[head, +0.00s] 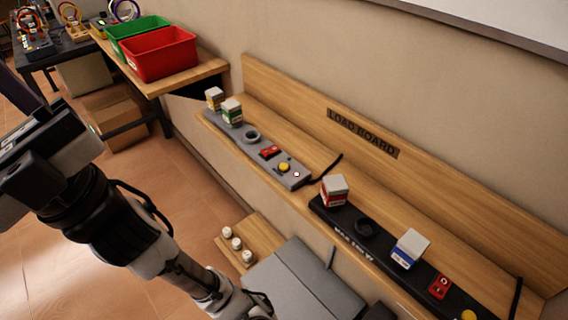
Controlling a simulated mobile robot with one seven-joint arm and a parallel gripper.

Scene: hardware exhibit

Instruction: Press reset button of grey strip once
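The grey strip (247,136) lies on the wooden load board ledge, left of the black strip. Near its right end are a red rocker switch (270,152), a round yellow button (284,168) and a small light with a red centre (296,174). No label on the yellow button is readable; it looks like the reset button. My arm reaches from the bottom up to the left edge. My gripper (40,155) appears as the dark end there, well left of the strip and apart from it. Its fingers cannot be made out.
The black strip (390,258) has its own red switch (440,286) and yellow button (468,315). Plug-in blocks stand on both strips. Red (160,55) and green (135,27) bins sit on a table behind. A small shelf (262,232) holds white knobs.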

